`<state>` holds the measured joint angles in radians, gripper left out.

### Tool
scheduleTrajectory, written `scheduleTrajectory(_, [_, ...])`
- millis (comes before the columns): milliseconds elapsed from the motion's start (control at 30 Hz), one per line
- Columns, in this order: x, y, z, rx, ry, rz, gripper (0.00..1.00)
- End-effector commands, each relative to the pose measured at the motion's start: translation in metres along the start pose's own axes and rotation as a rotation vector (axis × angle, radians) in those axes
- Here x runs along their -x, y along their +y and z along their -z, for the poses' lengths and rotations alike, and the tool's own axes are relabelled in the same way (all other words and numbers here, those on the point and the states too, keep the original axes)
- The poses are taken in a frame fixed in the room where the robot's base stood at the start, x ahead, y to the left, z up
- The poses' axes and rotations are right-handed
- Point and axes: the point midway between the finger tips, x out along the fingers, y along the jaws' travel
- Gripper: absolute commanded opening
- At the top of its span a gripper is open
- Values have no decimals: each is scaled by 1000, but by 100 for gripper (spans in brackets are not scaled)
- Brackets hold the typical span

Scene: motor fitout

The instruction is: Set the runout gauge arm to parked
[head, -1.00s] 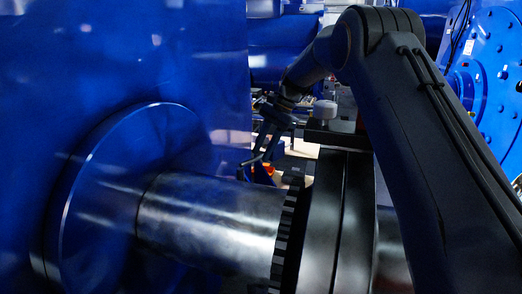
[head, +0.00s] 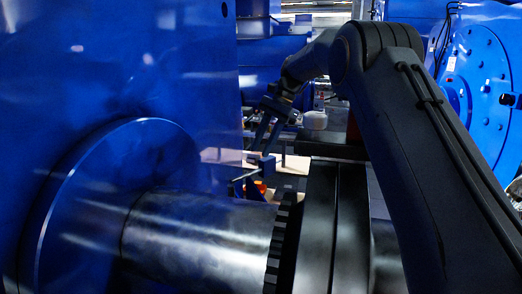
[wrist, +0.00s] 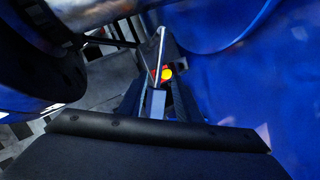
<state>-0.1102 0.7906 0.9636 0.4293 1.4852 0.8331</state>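The runout gauge arm shows in the wrist view as a thin pale rod (wrist: 160,46) with a blue-grey block (wrist: 157,102) at its near end. In the head view its small blue block (head: 264,166) and dark rod stand just above the shiny shaft (head: 200,236). My gripper (head: 261,144) points down at the block from above. In the wrist view the fingers (wrist: 158,100) are apart, one on each side of the block. Contact with the block cannot be made out.
A big blue housing (head: 110,70) with a round flange fills the left. A toothed ring (head: 283,240) and dark coupling (head: 335,225) lie right of the shaft. A yellow dot (wrist: 167,73) on something red shows behind the gauge rod. A white cylinder (head: 315,120) stands behind the coupling.

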Motion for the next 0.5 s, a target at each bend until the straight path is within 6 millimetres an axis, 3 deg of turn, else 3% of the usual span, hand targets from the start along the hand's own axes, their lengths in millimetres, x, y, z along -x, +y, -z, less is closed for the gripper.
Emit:
scheduleTrajectory(100, [0,0,0,0,0,0,31])
scheduleTrajectory(300, [0,5,2,-20,51,-2,0])
scheduleTrajectory(500, [3,33,13,-75,299,2,0])
